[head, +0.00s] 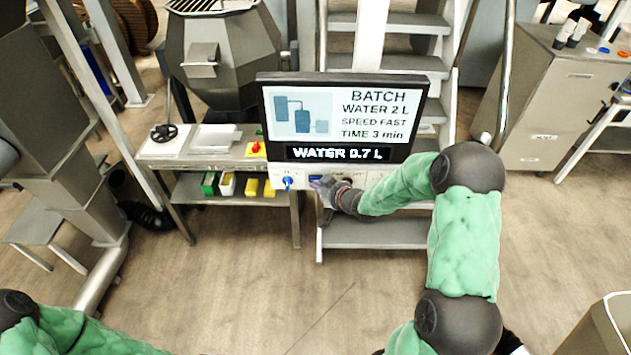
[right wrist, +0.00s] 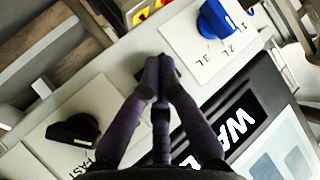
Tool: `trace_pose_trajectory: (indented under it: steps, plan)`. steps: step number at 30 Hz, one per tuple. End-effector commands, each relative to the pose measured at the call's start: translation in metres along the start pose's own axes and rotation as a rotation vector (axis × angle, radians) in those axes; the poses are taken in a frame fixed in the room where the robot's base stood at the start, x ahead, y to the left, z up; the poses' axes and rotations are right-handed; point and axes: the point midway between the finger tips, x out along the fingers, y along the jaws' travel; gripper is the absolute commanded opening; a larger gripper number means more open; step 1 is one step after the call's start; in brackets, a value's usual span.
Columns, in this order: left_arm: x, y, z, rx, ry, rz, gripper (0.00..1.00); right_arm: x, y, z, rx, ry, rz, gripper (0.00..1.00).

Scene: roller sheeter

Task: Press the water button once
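The control panel (head: 302,183) sits under the screen in the head view. The screen (head: 344,112) reads "BATCH, WATER 2 L, SPEED FAST, TIME 3 min", with "WATER 0.7 L" below. My left gripper is out of view.
A blue knob (right wrist: 215,18) with 1L, 2L and 3L marks is beside the fingertips. A black knob (right wrist: 72,130) marked FAST is on the other side. A bench (head: 206,165) with a red button stands left; metal steps (head: 372,235) are behind and below.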

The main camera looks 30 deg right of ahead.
Motion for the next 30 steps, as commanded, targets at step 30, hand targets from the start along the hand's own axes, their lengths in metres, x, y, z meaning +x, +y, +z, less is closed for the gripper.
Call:
trace_pose_trajectory:
  steps: [30]
  plan:
    - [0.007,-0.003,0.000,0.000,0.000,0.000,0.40,-0.031,-0.023,0.023,0.000,-0.001,-0.001,0.00]
